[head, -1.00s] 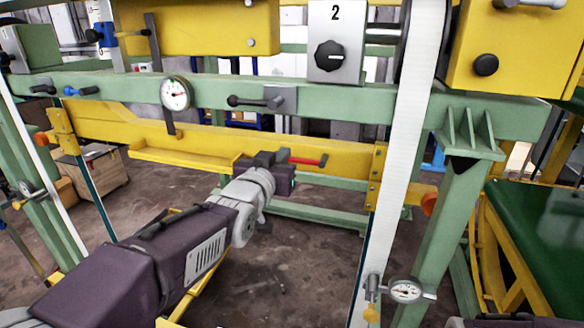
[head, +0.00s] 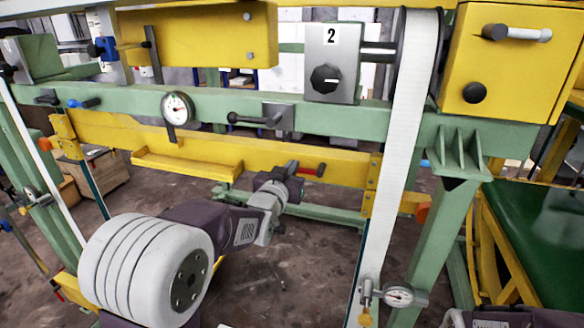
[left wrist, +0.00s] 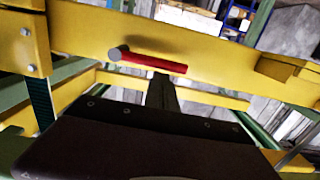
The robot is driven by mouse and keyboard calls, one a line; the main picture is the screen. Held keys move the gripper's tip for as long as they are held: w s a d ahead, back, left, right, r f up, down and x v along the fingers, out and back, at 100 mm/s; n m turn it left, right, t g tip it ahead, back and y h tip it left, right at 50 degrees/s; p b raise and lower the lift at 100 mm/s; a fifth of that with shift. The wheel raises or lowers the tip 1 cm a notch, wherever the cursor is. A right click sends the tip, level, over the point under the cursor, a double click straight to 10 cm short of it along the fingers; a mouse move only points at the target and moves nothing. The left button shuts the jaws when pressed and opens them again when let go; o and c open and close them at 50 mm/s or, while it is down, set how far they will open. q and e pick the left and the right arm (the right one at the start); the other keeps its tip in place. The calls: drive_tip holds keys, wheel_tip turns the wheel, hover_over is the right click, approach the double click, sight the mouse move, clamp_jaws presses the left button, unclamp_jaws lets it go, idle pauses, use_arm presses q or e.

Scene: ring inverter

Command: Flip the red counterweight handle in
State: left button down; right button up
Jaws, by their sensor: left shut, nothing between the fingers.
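The red counterweight handle (head: 309,171) is mounted on the yellow beam (head: 345,167), to the right of the beam's middle. In the left wrist view the handle (left wrist: 158,63) is a red bar lying nearly level, with a grey round end at its left. My left gripper (head: 294,187) is at the handle, just below and left of it, and partly hides it in the head view. In the left wrist view its fingers (left wrist: 161,88) are shut and empty, with tips just under the bar. I cannot tell whether they touch it. My right gripper is out of view.
A green crossbeam (head: 330,118) with a dial gauge (head: 177,107) and a black-knobbed lever (head: 250,119) runs above the yellow beam. A white vertical strap (head: 401,130) and a green post (head: 440,230) stand to the right. A second gauge (head: 398,297) is low right.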

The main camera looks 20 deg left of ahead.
use_arm(q)
drive_tip(key=shift+f, duration=0.1)
drive_tip(key=d+f+n+b, duration=0.2)
drive_tip(key=f+n+b, duration=0.2)
drive_tip(key=n+b, duration=0.5)
drive_tip(key=d+f+n+h+b, duration=0.1)
drive_tip(key=f+n+b, duration=0.4)
drive_tip(key=b, duration=0.8)
drive_tip(key=d+n, duration=0.1)
drive_tip(key=n, duration=0.2)
drive_tip(key=shift+d+f+n+t, duration=0.2)
drive_tip(key=shift+d+n+t, duration=0.1)
drive_tip(key=shift+d+n, duration=0.1)
drive_tip(key=shift+s, duration=0.1)
